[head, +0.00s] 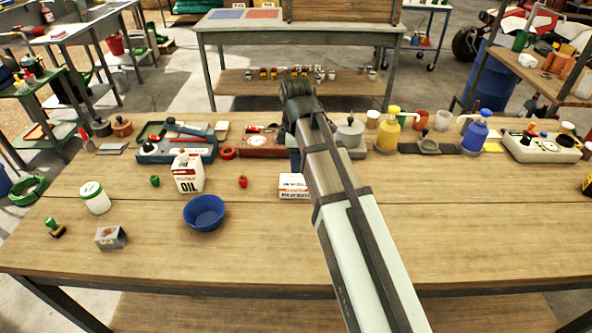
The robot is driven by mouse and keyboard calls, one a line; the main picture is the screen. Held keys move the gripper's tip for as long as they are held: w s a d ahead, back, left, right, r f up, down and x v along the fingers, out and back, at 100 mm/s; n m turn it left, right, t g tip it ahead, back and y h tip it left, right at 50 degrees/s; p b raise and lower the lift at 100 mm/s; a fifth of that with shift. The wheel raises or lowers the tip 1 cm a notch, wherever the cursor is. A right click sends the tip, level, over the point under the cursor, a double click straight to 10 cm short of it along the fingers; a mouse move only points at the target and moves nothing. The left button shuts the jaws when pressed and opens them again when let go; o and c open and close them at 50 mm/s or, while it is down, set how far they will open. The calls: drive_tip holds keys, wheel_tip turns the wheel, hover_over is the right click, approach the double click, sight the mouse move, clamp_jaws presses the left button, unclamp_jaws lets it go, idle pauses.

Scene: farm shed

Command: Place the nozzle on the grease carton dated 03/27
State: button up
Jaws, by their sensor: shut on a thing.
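A small white carton (293,184) with dark print and an orange band lies on the table just left of my arm; its print is too small to read. A grey carton (110,238) stands at the front left, its marking also unreadable. I cannot tell which one bears 03/27. I cannot pick out the nozzle. A small green piece (155,181) and a small red piece (243,182) stand either side of the oil can, too small to identify. My arm reaches up across the middle of the picture, and my gripper is hidden behind it.
A white oil can (187,172), blue bowl (204,213), white jar (95,197) and green-handled stamp (55,228) stand on the left half of the table (470,230). Tools, a yellow pump bottle (388,130) and a blue one (474,132) line the back. The front right is clear.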

drive_tip(key=shift+f, duration=1.85)
drive_tip(key=shift+f, duration=0.1)
drive_tip(key=o, duration=1)
wheel_tip(320, 180, up, 12)
drive_tip(key=shift+r, duration=0.1)
